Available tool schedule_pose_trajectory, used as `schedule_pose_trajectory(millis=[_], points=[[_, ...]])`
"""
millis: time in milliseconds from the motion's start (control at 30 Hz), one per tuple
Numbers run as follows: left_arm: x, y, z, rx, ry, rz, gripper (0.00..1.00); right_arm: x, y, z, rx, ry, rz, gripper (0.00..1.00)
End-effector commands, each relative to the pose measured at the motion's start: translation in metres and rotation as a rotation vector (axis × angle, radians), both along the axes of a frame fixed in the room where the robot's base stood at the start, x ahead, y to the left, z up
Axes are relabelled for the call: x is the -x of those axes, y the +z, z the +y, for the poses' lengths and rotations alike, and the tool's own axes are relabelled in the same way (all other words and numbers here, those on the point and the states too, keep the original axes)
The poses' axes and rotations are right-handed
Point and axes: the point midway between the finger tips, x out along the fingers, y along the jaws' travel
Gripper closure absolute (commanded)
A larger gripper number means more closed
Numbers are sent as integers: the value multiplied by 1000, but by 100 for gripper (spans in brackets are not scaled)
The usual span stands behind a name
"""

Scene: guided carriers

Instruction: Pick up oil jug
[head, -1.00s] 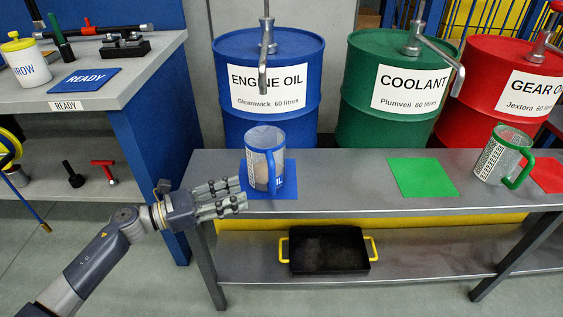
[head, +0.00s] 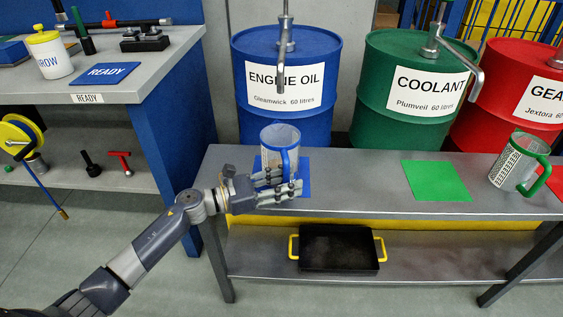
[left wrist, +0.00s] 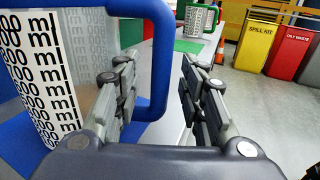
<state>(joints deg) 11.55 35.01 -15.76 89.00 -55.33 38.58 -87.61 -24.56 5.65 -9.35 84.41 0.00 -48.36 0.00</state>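The oil jug (head: 271,153) is a clear measuring jug with a blue rim and blue handle. It stands upright on a blue mat (head: 304,178) at the left end of the metal bench. My left gripper (head: 286,182) is at the jug's near side, its fingers covering its lower part. In the left wrist view, the jug (left wrist: 42,85) is at the left with its printed ml scale. Its blue handle (left wrist: 163,60) lies between the two spread fingers of my left gripper (left wrist: 158,78), with a gap to the right finger. My right gripper is out of view.
Blue (head: 285,95), green (head: 408,105) and red drums stand behind the bench (head: 350,190). A green-handled jug (head: 510,160) and a green mat (head: 437,181) are to the right. A black tray (head: 338,250) sits on the lower shelf. A workbench (head: 150,85) stands at left.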

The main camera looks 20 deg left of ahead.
Motion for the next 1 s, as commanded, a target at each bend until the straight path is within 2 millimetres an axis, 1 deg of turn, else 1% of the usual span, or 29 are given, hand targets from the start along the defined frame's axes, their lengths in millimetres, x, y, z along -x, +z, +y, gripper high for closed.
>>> schedule_pose_trajectory(millis=[133, 167, 200, 267, 300, 333, 767, 933, 1000], points=[[0, 0, 0, 0, 1, 0, 62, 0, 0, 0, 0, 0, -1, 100], [0, 0, 0, 0, 1, 0, 65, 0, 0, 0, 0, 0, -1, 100], [0, 0, 0, 0, 1, 0, 74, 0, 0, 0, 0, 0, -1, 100], [0, 0, 0, 0, 1, 0, 87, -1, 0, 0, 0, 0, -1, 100], [0, 0, 0, 0, 1, 0, 96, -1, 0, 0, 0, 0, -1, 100], [0, 0, 0, 0, 1, 0, 100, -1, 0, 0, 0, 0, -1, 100], [-1, 3, 1, 0, 1, -3, 100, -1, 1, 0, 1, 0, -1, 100], [-3, 10, 5, -1, 2, -4, 100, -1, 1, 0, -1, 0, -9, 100], [-5, 14, 6, -1, 2, -4, 100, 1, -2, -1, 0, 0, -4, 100]])
